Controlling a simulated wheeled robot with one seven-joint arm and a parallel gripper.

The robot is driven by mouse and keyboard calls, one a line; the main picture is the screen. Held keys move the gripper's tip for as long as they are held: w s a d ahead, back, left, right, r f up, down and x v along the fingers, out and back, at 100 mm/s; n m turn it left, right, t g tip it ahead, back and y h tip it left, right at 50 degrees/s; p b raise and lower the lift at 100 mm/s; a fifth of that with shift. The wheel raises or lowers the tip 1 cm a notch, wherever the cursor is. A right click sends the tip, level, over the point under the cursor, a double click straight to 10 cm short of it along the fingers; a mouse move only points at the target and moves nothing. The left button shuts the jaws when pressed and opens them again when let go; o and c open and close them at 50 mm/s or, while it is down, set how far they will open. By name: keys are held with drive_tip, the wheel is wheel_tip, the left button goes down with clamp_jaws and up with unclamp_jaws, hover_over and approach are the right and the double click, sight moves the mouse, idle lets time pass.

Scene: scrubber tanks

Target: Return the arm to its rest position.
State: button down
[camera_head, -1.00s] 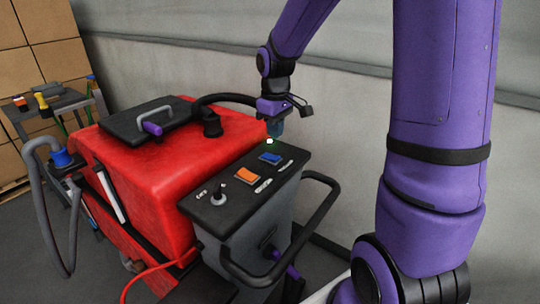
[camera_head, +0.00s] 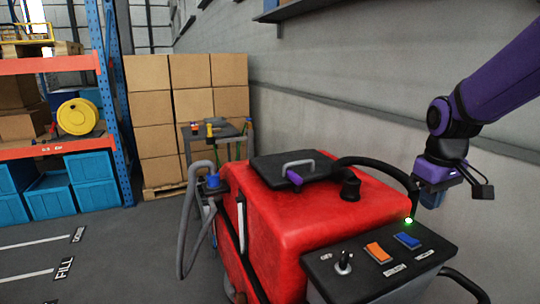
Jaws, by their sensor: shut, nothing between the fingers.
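My purple arm comes in from the upper right of the head view. My gripper (camera_head: 431,199) hangs from its end, shut and empty, just above and right of the green light (camera_head: 408,221) at the back edge of the control panel (camera_head: 440,243). A small gap seems to separate it from the panel. The panel belongs to a red scrubber machine (camera_head: 285,225) and carries an orange switch (camera_head: 378,252), a blue switch (camera_head: 408,240) and a small knob (camera_head: 343,262).
A grey wall (camera_head: 340,135) runs close behind the machine and arm. A black lid (camera_head: 290,168) tops the tank, with a grey hose (camera_head: 187,225) at its left. A small cart (camera_head: 215,131), stacked boxes (camera_head: 150,110) and a rack (camera_head: 112,90) stand farther back. Floor at left is clear.

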drive_tip(key=s+a+r+m+t, duration=0.1)
drive_tip(key=s+r, duration=0.3)
drive_tip(key=s, duration=0.5)
drive_tip(key=s+a+r+m+t, duration=0.2)
drive_tip(key=s+a+r+t, duration=0.1)
drive_tip(key=s, duration=0.6)
drive_tip(key=shift+s+a+r+y, duration=0.15)
drive_tip(key=shift+s+r+y, duration=0.2)
drive_tip(key=shift+r, duration=0.55)
drive_tip(key=w+d+f+m+g, duration=0.1)
drive_tip(key=w+m, duration=0.3)
drive_tip(key=w, duration=0.4)
drive_tip(key=w+d+f+m+g, duration=0.2)
drive_tip(key=w+f+m+g, duration=0.1)
drive_tip(key=w, duration=0.6)
drive_tip(key=w+d+f+m+g, duration=0.2)
drive_tip(key=w+f+m, duration=0.2)
drive_tip(key=w+m, duration=0.3)
drive_tip(key=shift+w+g, duration=0.3)
drive_tip(key=shift+w, duration=0.55)
